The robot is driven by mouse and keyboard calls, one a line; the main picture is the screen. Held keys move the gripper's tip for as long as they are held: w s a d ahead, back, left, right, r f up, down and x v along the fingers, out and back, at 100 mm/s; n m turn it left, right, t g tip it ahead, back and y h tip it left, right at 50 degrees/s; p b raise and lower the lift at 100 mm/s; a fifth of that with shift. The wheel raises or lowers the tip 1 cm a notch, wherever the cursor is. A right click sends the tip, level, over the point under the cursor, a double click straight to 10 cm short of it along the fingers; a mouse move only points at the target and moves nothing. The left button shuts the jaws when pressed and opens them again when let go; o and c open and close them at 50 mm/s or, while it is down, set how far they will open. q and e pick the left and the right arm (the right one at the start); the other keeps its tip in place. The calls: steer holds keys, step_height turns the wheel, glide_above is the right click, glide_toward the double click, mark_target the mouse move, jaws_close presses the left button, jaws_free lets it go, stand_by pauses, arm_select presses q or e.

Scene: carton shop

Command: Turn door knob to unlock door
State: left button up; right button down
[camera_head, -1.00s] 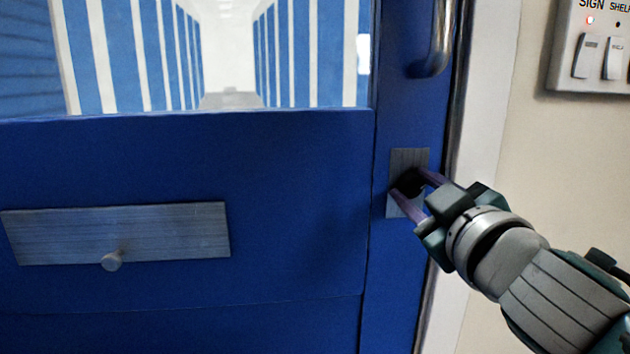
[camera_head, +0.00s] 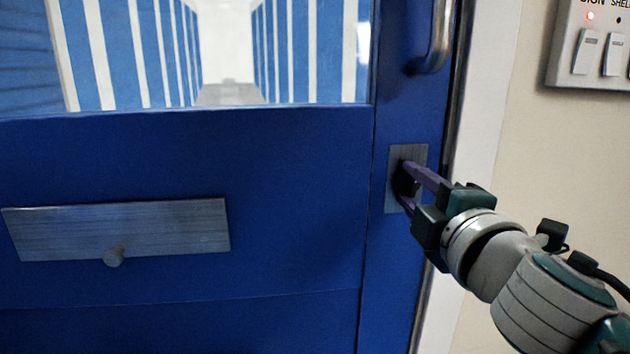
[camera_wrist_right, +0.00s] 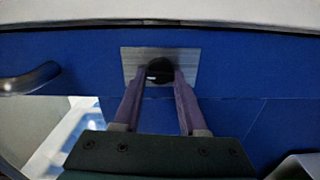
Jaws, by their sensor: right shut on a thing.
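A blue door (camera_head: 290,200) fills most of the head view. A small dark knob (camera_wrist_right: 159,70) sits on a grey metal plate (camera_head: 420,153) near the door's right edge; the plate also shows in the right wrist view (camera_wrist_right: 132,60). My right gripper (camera_head: 405,183) reaches the plate from the lower right. Its two purple fingers are shut on the knob, one on each side, as the right wrist view shows (camera_wrist_right: 160,78). The fingers partly hide the knob in the head view. My left gripper is not in view.
A curved metal handle (camera_head: 440,40) stands above the knob plate. A metal letter plate (camera_head: 170,232) with a small round pull (camera_head: 114,257) is on the door at lower left. A switch panel (camera_head: 567,70) is on the beige wall at right. The door's window shows a striped corridor.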

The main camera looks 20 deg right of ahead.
steer(key=shift+n, duration=0.6)
steer(key=shift+c, duration=2.3)
jaws_free()
steer(key=b+v, duration=0.1)
steer(key=v, duration=0.9)
steer(key=shift+d, duration=0.1)
